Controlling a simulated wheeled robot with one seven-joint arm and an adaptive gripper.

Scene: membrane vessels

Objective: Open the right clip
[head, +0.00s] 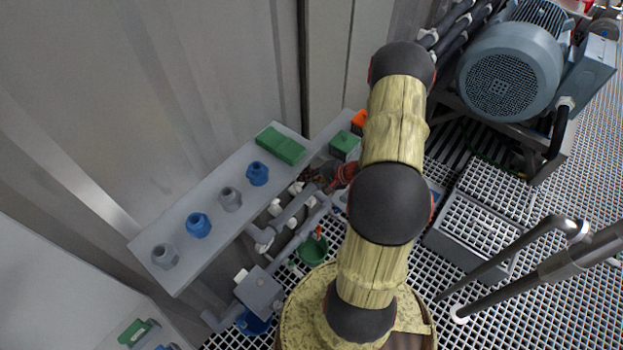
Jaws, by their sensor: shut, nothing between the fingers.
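My gripper (312,175) is small and dark in the head view, beyond the right end of the grey shelf and left of my arm. It is shut with nothing between its fingers. It is close to grey pipes with white fittings (296,188); I cannot tell whether it touches them. I cannot make out the right clip for certain. A green block (280,145) lies on the shelf, and another green block (345,144) stands to its right, beside my arm. My arm hides part of the area behind it.
The grey shelf (140,246) carries blue and grey knobs (198,225) along the wall. Grey pipes (292,245) and a green funnel-like part (313,249) lie below. A blue-grey motor (503,85) stands at upper right. Metal handrails (510,265) cross the grating at right.

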